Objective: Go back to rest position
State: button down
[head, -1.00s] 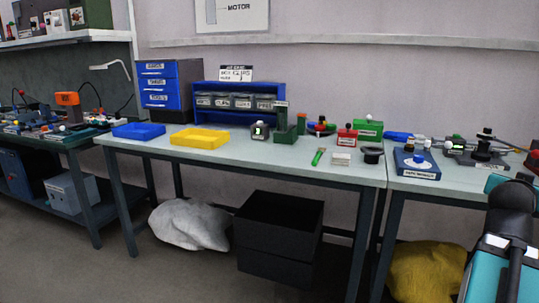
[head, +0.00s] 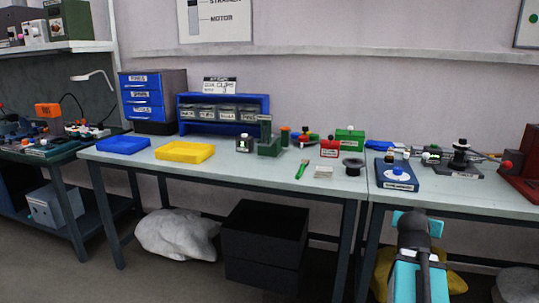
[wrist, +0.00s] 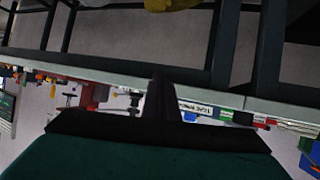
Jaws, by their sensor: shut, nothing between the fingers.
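My gripper (wrist: 162,98) shows in the wrist view as a dark shape in the middle, with its fingers together and nothing held. The wrist view is upside down, with the workbench edge crossing behind the fingers. In the head view my teal and black arm (head: 413,240) is at the lower right, in front of the bench. The fingers cannot be made out there. No object is touching the gripper in the wrist view.
The workbench (head: 240,173) holds a blue tray (head: 123,145), a yellow tray (head: 185,151), a blue box device (head: 397,176) and several small parts. A black bin (head: 263,245) and a white sack (head: 177,234) lie beneath. The floor in front is clear.

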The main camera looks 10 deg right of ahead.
jog(key=w+a+f+n+g+y+p, duration=0.1)
jog(key=w+a+f+y+p, duration=0.1)
jog(key=a+f, duration=0.55)
jog(key=w+a+f+n+g+y+p, duration=0.1)
jog(key=w+a+f+n+y+p, duration=0.15)
jog(key=a+f, duration=0.5)
jog(key=s+a+f+n+g+y+p, duration=0.15)
jog(key=s+a+f+p, duration=0.3)
jog(key=a+f, duration=0.8)
jog(key=s+a+f+n+g+y+p, duration=0.2)
jog(key=s+a+f+g+p, duration=0.25)
jog(key=s+a+f, duration=0.75)
jog(key=s+a+f+n+g, duration=0.1)
jog(key=s+a+f+g, duration=0.1)
jog(key=s, duration=0.8)
jog(key=s+a+f+n+g+y+p, duration=0.1)
jog(key=s+a+f+g, duration=0.2)
jog(key=s, duration=0.7)
jog(key=shift+f+g+y, duration=0.2)
jog(key=shift+g+y, duration=0.1)
